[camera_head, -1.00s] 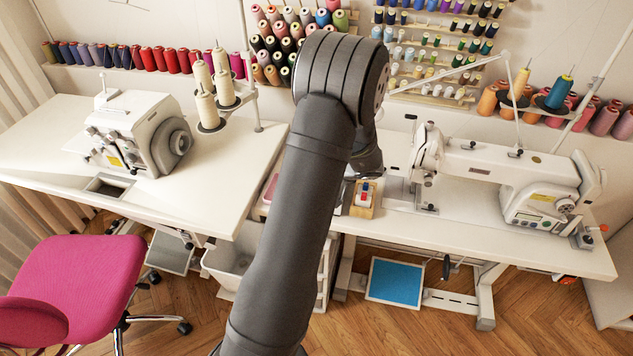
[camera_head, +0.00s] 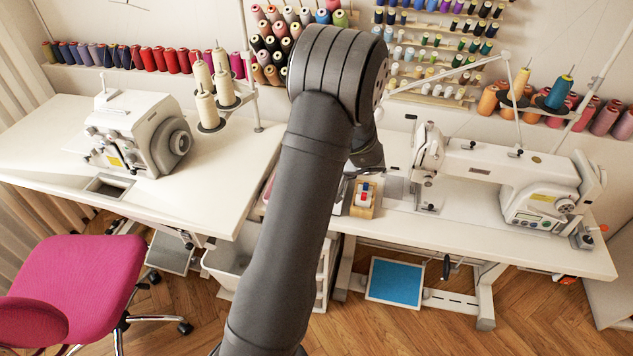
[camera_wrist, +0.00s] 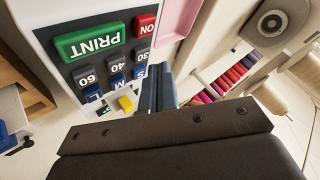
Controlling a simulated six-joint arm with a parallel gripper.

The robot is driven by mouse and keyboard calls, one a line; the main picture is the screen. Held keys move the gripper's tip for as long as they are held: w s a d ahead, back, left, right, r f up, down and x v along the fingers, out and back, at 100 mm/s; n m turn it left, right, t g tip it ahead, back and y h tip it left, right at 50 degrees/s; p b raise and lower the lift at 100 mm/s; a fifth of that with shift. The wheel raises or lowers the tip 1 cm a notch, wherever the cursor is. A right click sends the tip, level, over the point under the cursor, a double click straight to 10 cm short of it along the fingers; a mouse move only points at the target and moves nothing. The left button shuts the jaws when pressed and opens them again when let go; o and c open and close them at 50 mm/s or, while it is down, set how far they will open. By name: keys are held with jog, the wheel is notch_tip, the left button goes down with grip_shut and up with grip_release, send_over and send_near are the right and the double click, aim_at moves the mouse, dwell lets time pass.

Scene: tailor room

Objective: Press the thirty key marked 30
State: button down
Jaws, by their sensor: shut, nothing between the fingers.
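In the wrist view a label machine (camera_wrist: 48,20) carries keys with upside-down lettering. The dark key marked 30 (camera_wrist: 142,54) sits at the right end of the number row, below the red ON key (camera_wrist: 145,26). Keys marked 40 (camera_wrist: 116,65) and 60 (camera_wrist: 87,77) lie to its left. The large green PRINT key (camera_wrist: 93,41) is above them. My gripper (camera_wrist: 158,70) is shut and empty, its tips just right of and below the 30 key. I cannot tell whether they touch the panel. In the head view my arm hides the keys and fingers.
Blue keys, including M (camera_wrist: 117,82), and a yellow key (camera_wrist: 125,103) lie left of the fingers. A pink tray (camera_wrist: 178,20) is beside the machine. In the head view a wooden box (camera_head: 363,207) and a sewing machine (camera_head: 510,170) stand to the right.

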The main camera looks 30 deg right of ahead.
jog(key=shift+r, duration=2.5)
notch_tip(320, 180, up, 4)
jog(key=shift+f, duration=0.1)
jog(key=shift+f, duration=0.1)
